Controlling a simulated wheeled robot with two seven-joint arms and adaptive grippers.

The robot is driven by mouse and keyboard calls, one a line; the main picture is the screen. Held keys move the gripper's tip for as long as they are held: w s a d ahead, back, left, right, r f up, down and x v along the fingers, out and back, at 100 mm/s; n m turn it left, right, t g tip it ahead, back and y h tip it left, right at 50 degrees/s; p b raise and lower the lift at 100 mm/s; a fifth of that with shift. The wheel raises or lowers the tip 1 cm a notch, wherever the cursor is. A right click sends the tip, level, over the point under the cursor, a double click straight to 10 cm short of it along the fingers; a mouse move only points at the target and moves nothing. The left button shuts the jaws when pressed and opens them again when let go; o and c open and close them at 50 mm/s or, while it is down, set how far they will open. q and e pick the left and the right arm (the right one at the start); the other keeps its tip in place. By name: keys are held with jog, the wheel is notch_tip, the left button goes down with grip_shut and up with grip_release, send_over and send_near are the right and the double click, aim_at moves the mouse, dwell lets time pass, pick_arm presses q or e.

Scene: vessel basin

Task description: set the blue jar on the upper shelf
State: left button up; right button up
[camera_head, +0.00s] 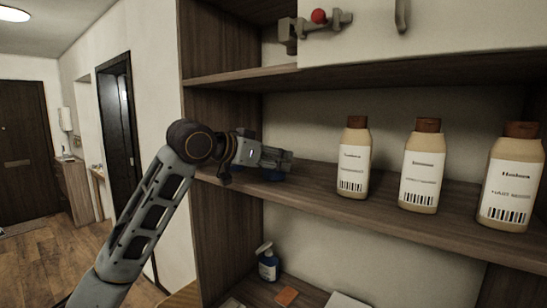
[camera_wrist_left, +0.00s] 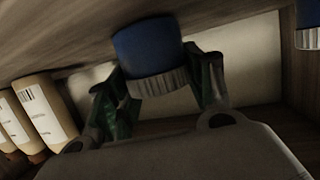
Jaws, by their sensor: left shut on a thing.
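My left gripper (camera_head: 282,160) reaches from the left into the shelf bay that holds the bottles. In the left wrist view, my left gripper (camera_wrist_left: 162,88) is shut on the blue jar (camera_wrist_left: 145,45), which has a grey ribbed lid, with one finger on each side. In the head view the jar is mostly hidden by the gripper; a little blue (camera_head: 272,177) shows below it, close to the shelf board (camera_head: 315,194). I cannot tell whether the jar touches the board. My right gripper is not in view.
Several beige bottles with brown caps, the nearest one (camera_head: 354,158) to the gripper's right, stand on the same board. A wooden side panel (camera_head: 222,125) is at left. Another blue item (camera_wrist_left: 307,38) is cut off in the wrist view. A soap pump bottle (camera_head: 267,265) stands below.

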pick_arm(q)
jog(key=shift+f, duration=0.15)
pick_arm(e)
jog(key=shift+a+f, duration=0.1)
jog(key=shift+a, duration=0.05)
pick_arm(q)
jog(key=o, duration=1.1)
jog(key=shift+c, duration=0.2)
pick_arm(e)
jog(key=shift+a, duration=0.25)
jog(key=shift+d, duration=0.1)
pick_arm(q)
jog(key=shift+s+a+r, duration=0.25)
jog(key=shift+s+a, duration=0.05)
jog(key=b+v, duration=0.2)
jog(key=v, duration=0.9)
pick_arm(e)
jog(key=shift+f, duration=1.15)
pick_arm(q)
jog(key=shift+r, duration=0.1)
